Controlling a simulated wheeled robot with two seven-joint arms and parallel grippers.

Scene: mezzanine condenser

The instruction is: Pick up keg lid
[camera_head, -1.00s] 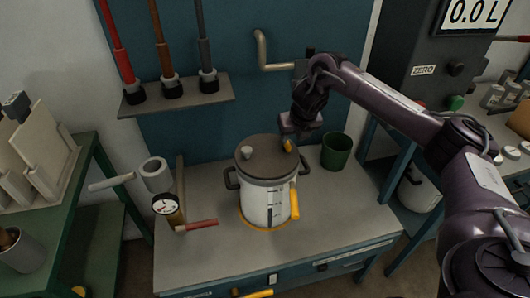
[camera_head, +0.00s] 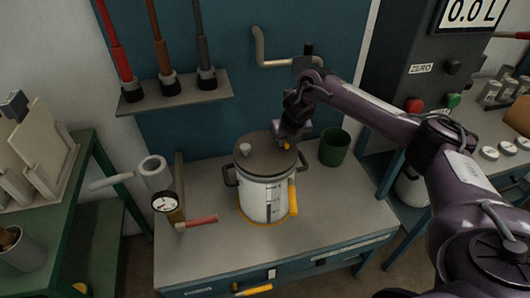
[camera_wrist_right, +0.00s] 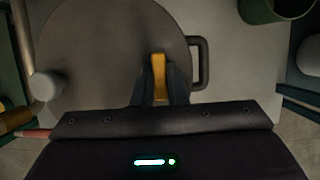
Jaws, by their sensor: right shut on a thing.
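The keg lid (camera_head: 262,158) is a round dark grey-brown disc lying on top of the white keg (camera_head: 262,200). It carries a pale knob (camera_head: 245,148) on its left and a small yellow tab (camera_wrist_right: 159,75) near its right edge. My right gripper (camera_wrist_right: 159,92) is shut on the yellow tab, at the lid's edge, in the right wrist view. In the head view the right gripper (camera_head: 288,142) partly hides the tab. The lid looks seated flat on the keg. My left gripper is not in view.
The keg stands in a yellow ring on the grey bench (camera_head: 340,215). A green cup (camera_head: 334,148) stands close to its right. A gauge (camera_head: 165,202) with a red handle is to its left. A shelf (camera_head: 175,96) and a bent pipe (camera_head: 280,62) are behind.

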